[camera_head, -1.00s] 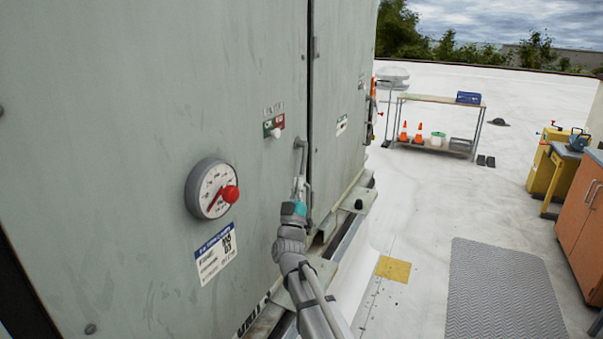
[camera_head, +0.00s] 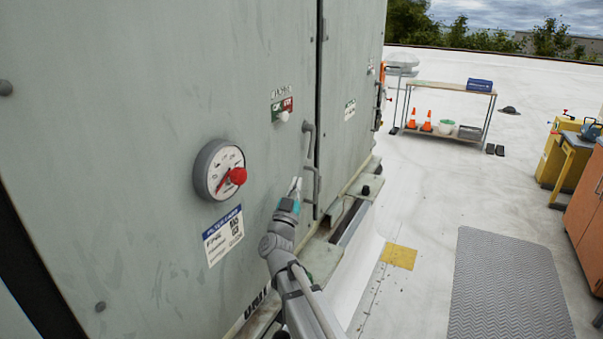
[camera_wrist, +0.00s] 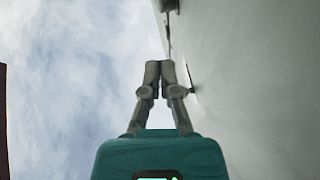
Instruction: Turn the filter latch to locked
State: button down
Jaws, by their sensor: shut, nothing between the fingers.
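A grey lever-like handle (camera_head: 308,141) stands on the cabinet front beside the door seam. Left of it is a green-and-red plate (camera_head: 283,106) with a small white knob (camera_head: 283,116) at its lower edge. The plate's lettering is too small to read, so I cannot tell for certain which part is the filter latch. My gripper (camera_head: 297,183) is below the plate and left of the handle's lower end, pointing up. It looks apart from both. In the wrist view my gripper (camera_wrist: 160,68) has its fingertips together and empty, with the cabinet face to the right.
A ledge (camera_head: 350,205) runs along the cabinet's foot. A cart (camera_head: 447,88) with cones stands behind. A grey mat (camera_head: 508,285) lies on open roof at right.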

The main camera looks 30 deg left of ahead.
aim_at(311, 157)
jog(key=p+x, duration=0.1)
jog(key=x, duration=0.3)
jog(key=f+p+x, duration=0.1)
jog(key=x, duration=0.2)
jog(key=w+f+p+x, duration=0.1)
jog(key=p+x, duration=0.1)
jog(key=x, duration=0.2)
jog(key=shift+w+a+r, duration=0.25)
jog(key=shift+w+a, duration=0.05)
jog(key=shift+w, duration=0.5)
jog(key=shift+a+f, duration=0.1)
jog(key=shift+w+f+b, duration=0.4)
jog(key=shift+w+b, duration=0.05)
jog(key=shift+w, duration=0.35)
